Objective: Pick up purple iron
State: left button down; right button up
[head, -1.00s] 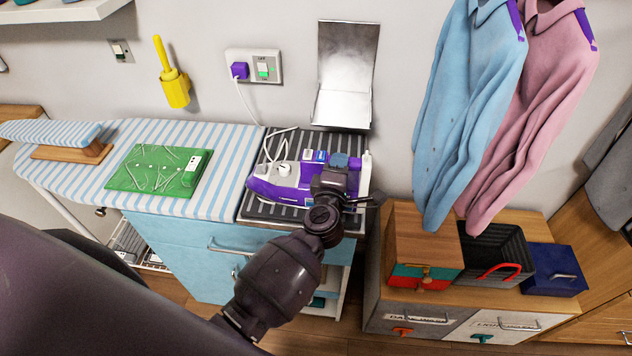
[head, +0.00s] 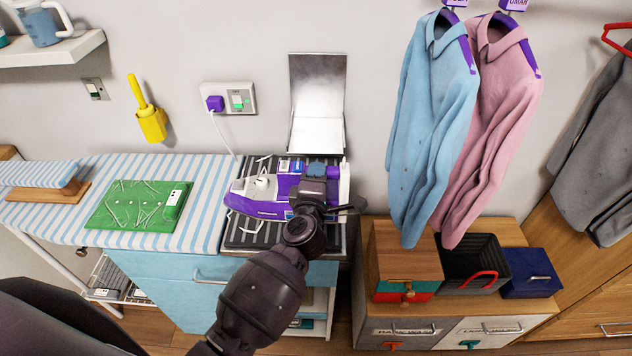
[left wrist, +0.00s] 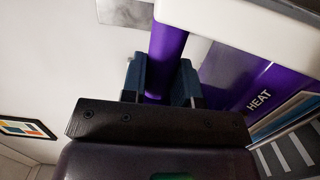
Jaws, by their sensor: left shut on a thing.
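The purple and white iron (head: 258,200) is over the black ribbed mat (head: 240,238) at the right end of the ironing surface. It appears raised a little above the mat, with dark mat showing below its near side. My left gripper (head: 313,180) is shut on the iron's handle near its right end. In the left wrist view, the purple handle (left wrist: 165,58) stands between the blue-grey finger pads, and the iron's body with a HEAT label (left wrist: 232,80) is at the right. My right gripper is not in view.
A white cord runs from the purple plug (head: 215,103) towards the iron. A green board (head: 138,205) lies to the left on the striped cover (head: 210,190). A metal panel (head: 318,85) stands behind the iron. Shirts (head: 432,130) hang at the right above a wooden cabinet (head: 450,305).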

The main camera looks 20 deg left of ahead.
pick_arm(q)
notch_tip(320, 180, up, 7)
jog(key=p, duration=0.2)
jog(key=shift+p, duration=0.3)
notch_tip(320, 180, up, 8)
jog(key=shift+f, duration=0.15)
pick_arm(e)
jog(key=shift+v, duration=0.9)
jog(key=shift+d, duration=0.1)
pick_arm(q)
jog(key=c, duration=1.4)
grip_release()
grip_shut()
